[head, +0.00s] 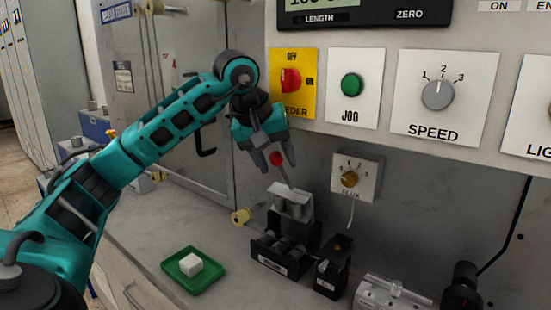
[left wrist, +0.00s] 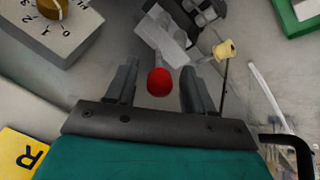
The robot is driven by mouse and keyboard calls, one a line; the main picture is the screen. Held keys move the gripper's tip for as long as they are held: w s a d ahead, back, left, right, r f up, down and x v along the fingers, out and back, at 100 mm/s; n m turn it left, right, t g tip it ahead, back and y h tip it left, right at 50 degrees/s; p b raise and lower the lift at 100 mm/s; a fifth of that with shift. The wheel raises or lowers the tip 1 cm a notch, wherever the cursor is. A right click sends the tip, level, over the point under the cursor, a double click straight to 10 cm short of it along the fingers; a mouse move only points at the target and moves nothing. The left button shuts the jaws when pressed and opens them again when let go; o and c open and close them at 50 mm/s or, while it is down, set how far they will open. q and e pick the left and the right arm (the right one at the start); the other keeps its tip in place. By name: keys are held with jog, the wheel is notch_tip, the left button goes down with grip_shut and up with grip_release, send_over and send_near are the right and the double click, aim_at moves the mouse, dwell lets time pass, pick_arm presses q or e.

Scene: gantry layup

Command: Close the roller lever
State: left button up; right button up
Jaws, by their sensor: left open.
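The roller lever is a thin rod with a red ball knob (head: 276,158), standing up and tilted above the grey metal roller unit (head: 291,202). My left gripper (head: 277,164) is open, with its fingers pointing down around the knob. In the left wrist view the red knob (left wrist: 160,82) sits between the two spread fingers of the left gripper (left wrist: 159,72), with gaps on both sides. The roller unit (left wrist: 163,38) shows beyond the knob. Most of the rod is hidden in the wrist view. My right gripper is not in view.
A control panel with a yellow feeder switch (head: 294,84), green jog button (head: 351,86) and speed dial (head: 438,95) is close above and right. A small dial plate (head: 355,178) is right of the gripper. A green tray (head: 180,278) holds a white block (head: 190,264).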

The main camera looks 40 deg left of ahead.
pick_arm(q)
jog(key=shift+c, duration=0.5)
grip_shut()
